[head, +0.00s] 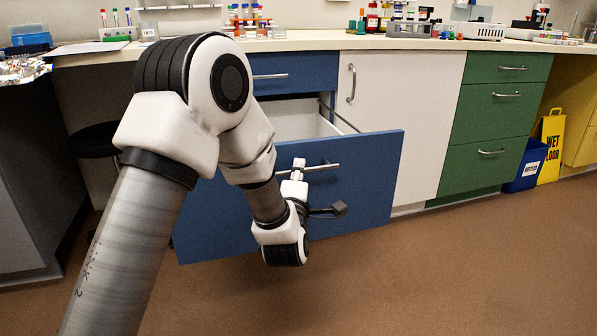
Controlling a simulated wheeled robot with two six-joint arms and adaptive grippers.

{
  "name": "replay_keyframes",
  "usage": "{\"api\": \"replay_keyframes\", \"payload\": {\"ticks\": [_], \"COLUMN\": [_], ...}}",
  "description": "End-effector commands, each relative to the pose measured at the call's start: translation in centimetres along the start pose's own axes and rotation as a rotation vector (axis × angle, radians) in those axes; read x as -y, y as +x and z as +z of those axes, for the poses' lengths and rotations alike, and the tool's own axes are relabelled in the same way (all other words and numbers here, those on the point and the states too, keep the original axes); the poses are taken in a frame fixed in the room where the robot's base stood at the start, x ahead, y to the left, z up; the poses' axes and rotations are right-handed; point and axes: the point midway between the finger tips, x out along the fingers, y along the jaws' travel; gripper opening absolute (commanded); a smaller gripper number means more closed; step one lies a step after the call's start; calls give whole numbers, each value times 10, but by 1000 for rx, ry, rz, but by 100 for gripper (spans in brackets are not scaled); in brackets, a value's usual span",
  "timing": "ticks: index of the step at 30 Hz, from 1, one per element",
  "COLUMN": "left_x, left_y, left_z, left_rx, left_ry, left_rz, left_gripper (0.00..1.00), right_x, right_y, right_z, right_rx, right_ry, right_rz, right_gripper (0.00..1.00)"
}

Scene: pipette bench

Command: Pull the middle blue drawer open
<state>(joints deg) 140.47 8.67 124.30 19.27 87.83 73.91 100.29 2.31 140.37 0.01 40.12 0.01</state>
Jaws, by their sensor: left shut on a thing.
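The middle blue drawer (365,185) stands open, its front well out from the cabinet. Its pale inside (295,115) and a metal side rail show above the front. My left gripper (297,170) is shut on the drawer's silver bar handle (326,167), near the middle of the front. My left arm hides the left part of the drawer. The blue top drawer (310,76) above it is closed. My right gripper is not in view.
A white cupboard door (405,110) and green drawers (490,150) stand to the right, closed. A blue bin (527,165) and a yellow wet-floor sign (551,145) are farther right. Bottles and racks crowd the countertop (320,42). The brown floor (450,265) in front is clear.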

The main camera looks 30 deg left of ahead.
Motion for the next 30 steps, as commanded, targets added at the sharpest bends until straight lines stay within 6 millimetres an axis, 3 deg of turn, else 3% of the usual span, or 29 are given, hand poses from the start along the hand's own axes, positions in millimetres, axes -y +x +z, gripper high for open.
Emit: {"api": "replay_keyframes", "payload": {"ticks": [3,6,17,27,30], "left_x": [0,0,0,1,0], "left_y": [0,0,-4,-66,-74], "left_z": [0,0,1,1,1], "left_rx": [0,0,1,2,1], "left_ry": [0,0,0,2,1], "left_rz": [0,0,-1,-2,-1], "left_gripper": [0,37,37,37,37], "right_x": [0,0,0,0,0], "right_y": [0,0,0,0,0], "right_z": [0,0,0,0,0], "right_rx": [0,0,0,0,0], "right_ry": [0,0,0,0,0], "right_rz": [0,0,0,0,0], "right_gripper": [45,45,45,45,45]}}
